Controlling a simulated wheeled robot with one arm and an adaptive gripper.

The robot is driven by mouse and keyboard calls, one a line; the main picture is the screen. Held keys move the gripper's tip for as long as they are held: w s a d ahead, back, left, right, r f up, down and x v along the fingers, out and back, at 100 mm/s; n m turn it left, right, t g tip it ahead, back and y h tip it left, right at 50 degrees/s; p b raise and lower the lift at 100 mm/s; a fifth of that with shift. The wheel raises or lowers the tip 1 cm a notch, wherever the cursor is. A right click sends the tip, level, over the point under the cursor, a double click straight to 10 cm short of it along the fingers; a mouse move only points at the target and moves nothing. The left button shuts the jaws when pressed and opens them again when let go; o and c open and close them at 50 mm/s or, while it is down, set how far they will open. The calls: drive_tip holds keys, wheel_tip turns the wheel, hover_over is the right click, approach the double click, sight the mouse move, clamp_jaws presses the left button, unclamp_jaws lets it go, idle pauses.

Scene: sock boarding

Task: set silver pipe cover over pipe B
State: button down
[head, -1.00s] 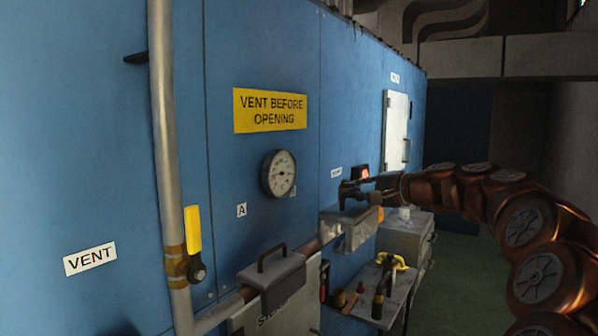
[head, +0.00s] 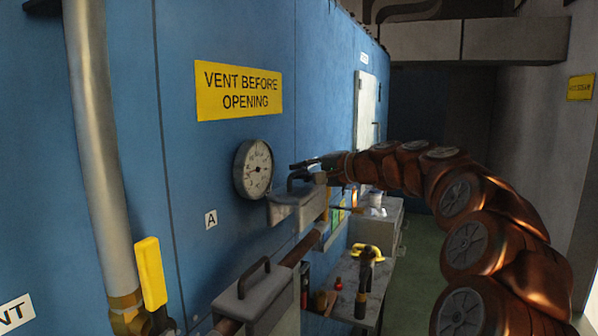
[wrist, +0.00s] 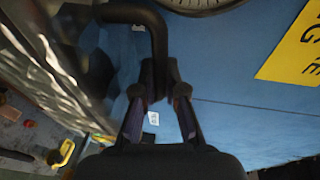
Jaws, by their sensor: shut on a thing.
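A silver pipe cover (head: 297,208) with a dark bar handle hangs from my gripper (head: 306,166) in the head view, just below and right of the gauge. My gripper is shut on the handle (wrist: 157,40), which shows in the wrist view; the cover's silver side (wrist: 38,60) is at the left there. A rusty brown pipe (head: 303,246) runs along the blue wall below the held cover, with a gap visible between them. A second, grey cover (head: 258,298) with a handle sits over the nearer part of that pipe. No B label is readable.
A gauge (head: 253,169) is on the wall close left of the held cover, with an A label (head: 211,219) below. A vertical pipe with a yellow valve lever (head: 150,272) stands at left. A tool-laden table (head: 343,318) is below. Green floor is clear at right.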

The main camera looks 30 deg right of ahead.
sight(303, 194)
drive_tip(key=shift+s, duration=0.1)
drive_tip(key=shift+s, duration=0.15)
drive_tip(key=shift+f+b, duration=0.25)
drive_tip(key=shift+b, duration=0.1)
drive_tip(key=shift+f+b, duration=1.95)
drive_tip(key=shift+f, duration=0.65)
drive_tip(key=shift+f+b, duration=2.8)
drive_tip(key=shift+f, duration=0.8)
drive_tip(key=c, duration=1.2)
unclamp_jaws()
drive_tip(key=shift+o, duration=0.2)
drive_tip(key=v, duration=1.2)
